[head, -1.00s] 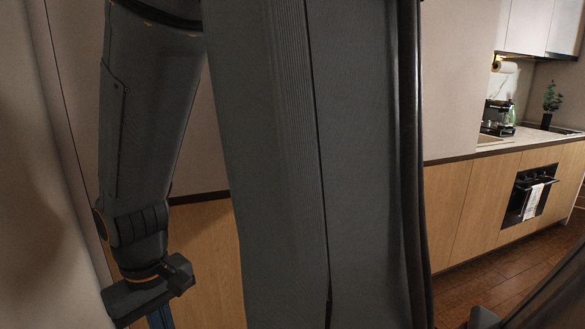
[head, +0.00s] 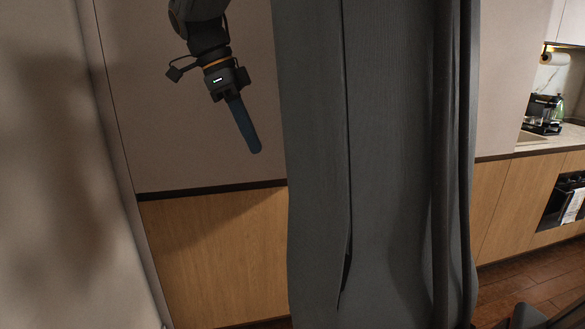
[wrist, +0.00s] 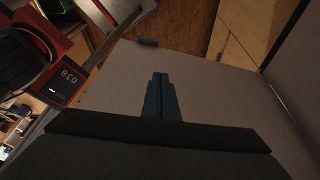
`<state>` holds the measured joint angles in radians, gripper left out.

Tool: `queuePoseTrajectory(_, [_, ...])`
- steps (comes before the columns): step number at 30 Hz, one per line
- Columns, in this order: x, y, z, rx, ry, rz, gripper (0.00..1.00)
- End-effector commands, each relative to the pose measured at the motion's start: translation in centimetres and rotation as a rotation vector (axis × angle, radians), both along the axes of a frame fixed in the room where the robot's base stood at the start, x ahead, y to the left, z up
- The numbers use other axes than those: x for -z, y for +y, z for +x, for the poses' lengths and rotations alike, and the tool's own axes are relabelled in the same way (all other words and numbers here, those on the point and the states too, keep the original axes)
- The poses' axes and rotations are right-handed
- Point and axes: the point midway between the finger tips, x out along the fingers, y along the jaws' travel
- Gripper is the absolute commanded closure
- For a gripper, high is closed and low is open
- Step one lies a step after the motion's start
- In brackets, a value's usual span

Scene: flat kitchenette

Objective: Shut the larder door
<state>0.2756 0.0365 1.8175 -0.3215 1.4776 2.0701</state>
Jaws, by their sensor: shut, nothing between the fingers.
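My gripper (head: 255,150) hangs at upper left in the head view, its blue fingers together and empty, pointing down and slightly right. Behind it is a tall pale panel (head: 150,120) with a dark lower edge and wood below. In the wrist view, the closed fingers (wrist: 160,78) lie over a broad pale panel (wrist: 215,95), which seems to be the larder door. A small dark piece like a handle (wrist: 148,42) shows at its far edge. I cannot tell contact or how far the door stands open.
A pale upright surface (head: 50,180) stands close at the left.

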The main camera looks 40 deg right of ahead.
Motion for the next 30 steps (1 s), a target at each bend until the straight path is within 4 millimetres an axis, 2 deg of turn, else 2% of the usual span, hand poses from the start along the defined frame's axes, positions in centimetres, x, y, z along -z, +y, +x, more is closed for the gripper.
queuePoseTrajectory(3, [-0.9, -0.6, -0.3, 0.068, -0.007, -0.023, 1.0])
queuePoseTrajectory(8, [0.2, -1.0, -0.7, 0.081, -0.007, -0.028, 1.0])
queuePoseTrajectory(22, [8.5, -3.3, -3.2, 0.078, -0.005, -0.026, 1.0])
queuePoseTrajectory(30, [8.1, -5.6, -5.5, 0.079, -0.008, -0.026, 1.0])
